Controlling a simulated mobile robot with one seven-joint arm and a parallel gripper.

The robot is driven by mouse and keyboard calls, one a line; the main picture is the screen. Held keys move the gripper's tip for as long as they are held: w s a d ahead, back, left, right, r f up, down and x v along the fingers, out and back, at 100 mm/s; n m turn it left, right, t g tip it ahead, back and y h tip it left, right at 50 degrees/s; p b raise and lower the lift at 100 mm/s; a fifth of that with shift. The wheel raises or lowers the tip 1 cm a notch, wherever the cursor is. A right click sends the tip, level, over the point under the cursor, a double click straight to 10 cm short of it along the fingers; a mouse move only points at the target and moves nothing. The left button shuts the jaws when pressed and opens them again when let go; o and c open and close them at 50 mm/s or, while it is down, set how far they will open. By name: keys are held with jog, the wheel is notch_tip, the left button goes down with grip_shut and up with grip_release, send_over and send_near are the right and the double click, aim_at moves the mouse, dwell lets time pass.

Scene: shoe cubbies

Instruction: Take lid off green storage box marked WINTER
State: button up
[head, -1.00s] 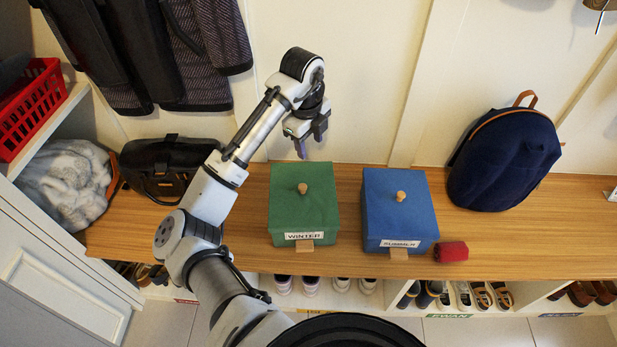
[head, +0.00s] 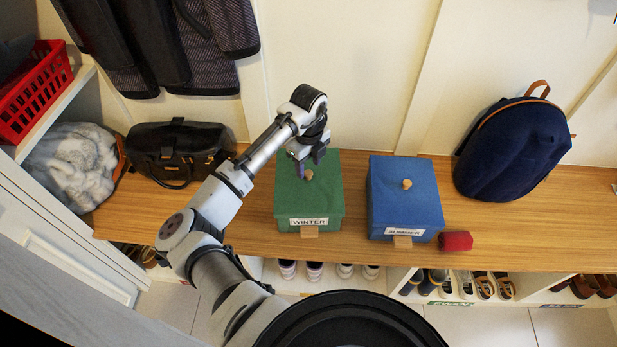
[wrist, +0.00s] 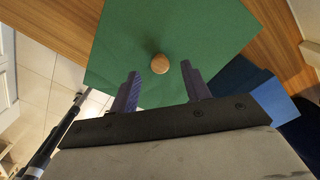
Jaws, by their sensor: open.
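The green storage box (head: 308,209) marked WINTER stands on the wooden bench with its lid on. A round wooden knob (head: 308,174) sits in the middle of the lid, and the knob also shows in the wrist view (wrist: 160,64). My gripper (head: 310,160) is above the back part of the green lid. In the wrist view my gripper (wrist: 161,80) has its two fingers apart and empty, and the knob appears between and just beyond the fingertips. The gap in height between fingers and knob is hard to tell.
A blue box (head: 405,200) with its own knob stands close to the right, with a small red object (head: 456,241) beside it. A navy backpack (head: 515,150) leans at the back right. A black bag (head: 178,150) is at the left of the bench (head: 262,208).

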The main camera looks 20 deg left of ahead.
aim_at(308, 178)
jog(key=shift+f, duration=1.25)
grip_shut()
jog(key=shift+r, duration=0.1)
